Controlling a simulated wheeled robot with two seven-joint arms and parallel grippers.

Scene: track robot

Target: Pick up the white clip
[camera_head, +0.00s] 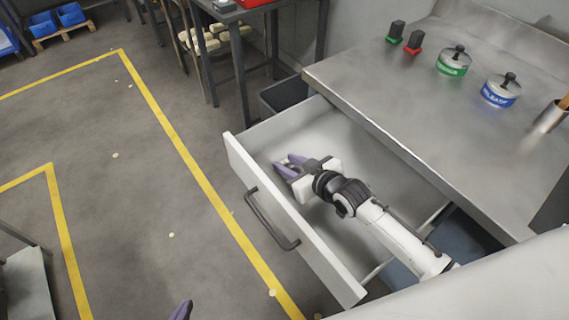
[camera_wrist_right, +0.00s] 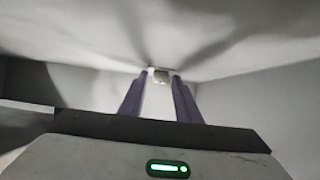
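My right gripper (camera_head: 283,164) reaches down into the open white drawer (camera_head: 262,215) under the steel worktop. In the right wrist view its two purple fingers (camera_wrist_right: 160,82) stand apart, with a gap between them. A small pale clip-like thing (camera_wrist_right: 161,76) lies on the drawer floor between or just beyond the fingertips; I cannot tell if either finger touches it. In the head view the gripper largely hides that spot. Of my left gripper (camera_head: 181,310), only a purple fingertip shows at the bottom edge of the head view.
The drawer's walls and its front with a dark handle (camera_head: 270,220) surround my right gripper. The steel worktop (camera_head: 400,100) holds a green-labelled weight (camera_head: 453,62), a blue-labelled weight (camera_head: 500,91) and a metal cup (camera_head: 549,118). Open floor lies left of the drawer.

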